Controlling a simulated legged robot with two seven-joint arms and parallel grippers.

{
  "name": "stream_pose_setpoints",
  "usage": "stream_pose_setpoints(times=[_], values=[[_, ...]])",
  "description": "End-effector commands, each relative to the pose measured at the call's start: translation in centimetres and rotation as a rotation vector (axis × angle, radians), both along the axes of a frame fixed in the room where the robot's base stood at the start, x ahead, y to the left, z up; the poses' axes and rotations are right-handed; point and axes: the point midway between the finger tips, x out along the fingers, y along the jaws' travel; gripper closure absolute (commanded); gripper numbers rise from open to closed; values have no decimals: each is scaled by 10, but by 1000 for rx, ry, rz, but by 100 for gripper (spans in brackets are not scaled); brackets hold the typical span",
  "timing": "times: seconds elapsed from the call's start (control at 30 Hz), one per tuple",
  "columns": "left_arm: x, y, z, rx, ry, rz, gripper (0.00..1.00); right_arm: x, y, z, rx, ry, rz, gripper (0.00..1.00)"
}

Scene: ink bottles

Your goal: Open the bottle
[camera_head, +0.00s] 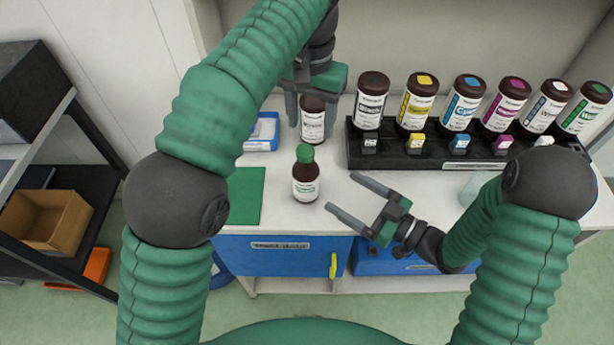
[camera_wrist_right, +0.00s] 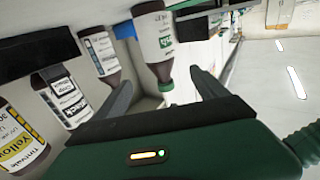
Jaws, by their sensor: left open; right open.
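A brown bottle with a green cap and white label (camera_head: 306,185) stands upright at the front of the counter. Its green cap (camera_head: 305,153) is on. My right gripper (camera_head: 341,192) is open and empty, to the right of this bottle, with its fingers pointing towards it. In the right wrist view the bottle (camera_wrist_right: 155,45) appears upside down, its cap beyond and between the open fingertips. My left gripper (camera_head: 312,112) is open, its fingers either side of another brown bottle (camera_head: 312,128) behind the green-capped one. Whether they touch it cannot be told.
A green mat (camera_head: 246,197) and a blue-and-white tray (camera_head: 262,132) lie to the left. A clear cup (camera_head: 472,187) stands at right. Blue drawers are below the counter.

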Motion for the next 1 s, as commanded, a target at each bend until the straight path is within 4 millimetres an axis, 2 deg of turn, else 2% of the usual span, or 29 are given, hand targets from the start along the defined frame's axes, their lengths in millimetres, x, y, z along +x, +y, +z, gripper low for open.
stream_pose_setpoints(times=[0.2,0.5,0.7,0.93,1.0], values=[[3,5,-2,-2,2,4,44,32,48,0,-3,-1,6,17],[2,2,-1,0,0,3,44,69,97,1,-1,-2,3,17],[2,2,-1,0,0,3,44,80,109,1,-1,0,-1,17],[2,3,-1,-1,0,4,44,80,111,1,-2,0,0,17],[2,3,-1,-1,0,4,44,80,111,1,-2,0,0,27]])
